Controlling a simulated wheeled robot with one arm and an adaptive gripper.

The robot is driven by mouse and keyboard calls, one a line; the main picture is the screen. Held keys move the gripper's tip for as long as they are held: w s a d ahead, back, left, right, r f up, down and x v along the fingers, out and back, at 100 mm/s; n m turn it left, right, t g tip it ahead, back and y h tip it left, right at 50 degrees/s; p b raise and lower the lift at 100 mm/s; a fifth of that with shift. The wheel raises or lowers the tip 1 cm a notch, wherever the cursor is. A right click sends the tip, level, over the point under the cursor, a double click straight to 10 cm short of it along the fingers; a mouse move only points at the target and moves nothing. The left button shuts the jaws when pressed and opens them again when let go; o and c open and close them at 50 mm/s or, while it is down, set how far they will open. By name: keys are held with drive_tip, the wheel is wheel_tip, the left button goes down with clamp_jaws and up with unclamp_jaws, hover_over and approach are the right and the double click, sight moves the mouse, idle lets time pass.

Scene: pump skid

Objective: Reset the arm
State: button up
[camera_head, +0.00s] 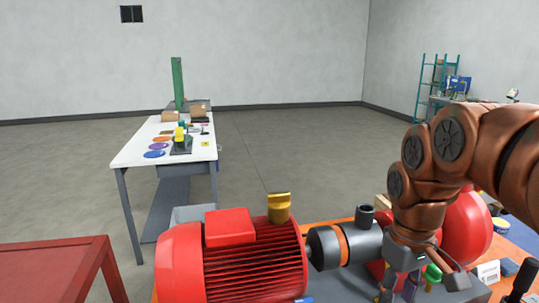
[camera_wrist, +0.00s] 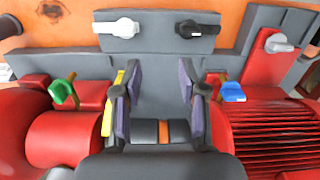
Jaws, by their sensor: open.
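My arm (camera_head: 440,150) is bronze and reaches in from the right in the head view, bent down over the pump skid. My gripper (camera_wrist: 158,90) is open in the wrist view, its two purple-grey pads apart with nothing held between them. The gripper also shows at the bottom of the head view (camera_head: 402,284), partly cut off. Below the gap in the wrist view lies a dark shaft coupling with an orange band (camera_wrist: 165,132). The red motor (camera_head: 230,260) is left of the arm in the head view; the red pump body (camera_head: 466,225) is behind it.
A grey panel bears a white handle (camera_wrist: 117,27) and a black handle (camera_wrist: 198,27). A green lever (camera_wrist: 62,90) and a blue lever (camera_wrist: 232,91) flank the gripper. A white table (camera_head: 125,152) with small items stands farther off. Open floor (camera_head: 300,150) lies behind the skid.

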drive_tip(key=s+a+f+m, duration=0.1)
drive_tip(key=s+a+f, duration=0.1)
drive_tip(key=s+f, duration=0.3)
drive_tip(key=s+a+f+m+g, duration=0.1)
drive_tip(key=s+f, duration=0.5)
drive_tip(key=s, duration=0.6)
drive_tip(key=shift+s+a+m, duration=0.3)
drive_tip(key=shift+a+m, duration=0.35)
drive_tip(key=shift+m, duration=0.05)
